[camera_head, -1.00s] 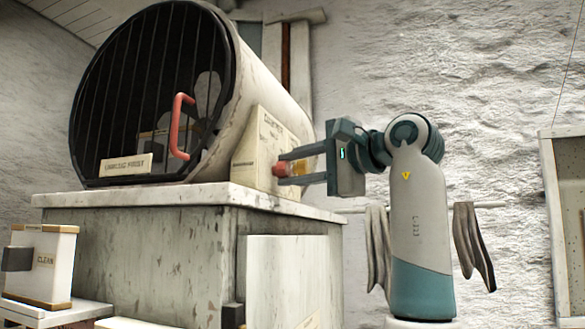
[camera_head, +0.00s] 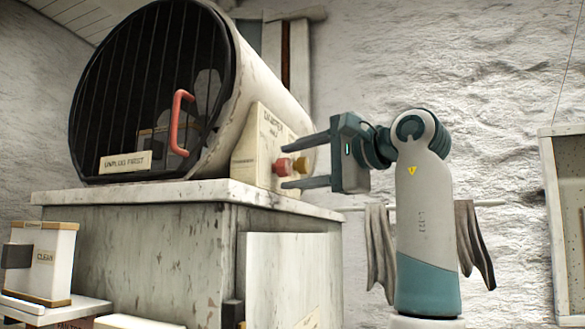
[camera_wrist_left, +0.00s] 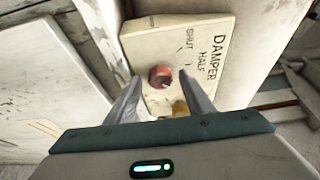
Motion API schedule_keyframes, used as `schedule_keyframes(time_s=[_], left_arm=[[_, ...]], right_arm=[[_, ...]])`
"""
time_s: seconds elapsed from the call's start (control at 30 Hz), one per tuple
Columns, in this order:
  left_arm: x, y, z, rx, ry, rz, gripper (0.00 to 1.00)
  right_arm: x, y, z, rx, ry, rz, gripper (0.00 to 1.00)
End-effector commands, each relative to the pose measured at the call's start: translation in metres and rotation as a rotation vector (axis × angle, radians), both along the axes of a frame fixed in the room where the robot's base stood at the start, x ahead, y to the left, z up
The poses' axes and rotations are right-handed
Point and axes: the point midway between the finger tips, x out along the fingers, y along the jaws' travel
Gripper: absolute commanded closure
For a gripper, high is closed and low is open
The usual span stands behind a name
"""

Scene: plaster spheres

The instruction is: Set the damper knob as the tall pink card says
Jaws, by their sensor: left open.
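The damper panel (camera_head: 262,150) is a cream plate on the side of the round barred drum. Its red knob (camera_head: 283,167) sticks out beside a yellow-orange knob (camera_head: 300,166). My left gripper (camera_head: 281,164) is open, with one finger above and one below the red knob, apart from it. In the left wrist view, the red knob (camera_wrist_left: 160,76) sits between the open fingertips (camera_wrist_left: 159,77). The panel (camera_wrist_left: 205,30) there reads DAMPER, HALF and SHUT. I cannot tell which mark the knob points at. I make out no pink card. My right gripper is out of view.
The drum (camera_head: 150,90) with a red handle (camera_head: 178,125) and an "unplug first" label stands on a worn grey cabinet (camera_head: 170,260). A white box marked CLEAN (camera_head: 45,258) is at lower left. Grey cloths (camera_head: 378,250) hang on a rail behind my arm.

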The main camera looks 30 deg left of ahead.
Motion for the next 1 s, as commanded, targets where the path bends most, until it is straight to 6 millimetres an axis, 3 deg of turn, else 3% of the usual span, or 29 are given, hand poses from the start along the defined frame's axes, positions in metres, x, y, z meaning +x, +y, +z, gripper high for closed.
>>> schedule_keyframes(time_s=[0.27,0.7,1.0], left_arm=[[-0.006,-0.042,-0.002,0.004,-0.001,-0.002,0.52],[-0.020,-0.128,0.000,0.004,0.000,-0.001,0.52],[-0.025,-0.159,0.001,0.003,-0.001,-0.001,0.52]], right_arm=[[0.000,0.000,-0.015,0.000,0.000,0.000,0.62],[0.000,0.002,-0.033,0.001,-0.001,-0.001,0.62],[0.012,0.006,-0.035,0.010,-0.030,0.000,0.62]])
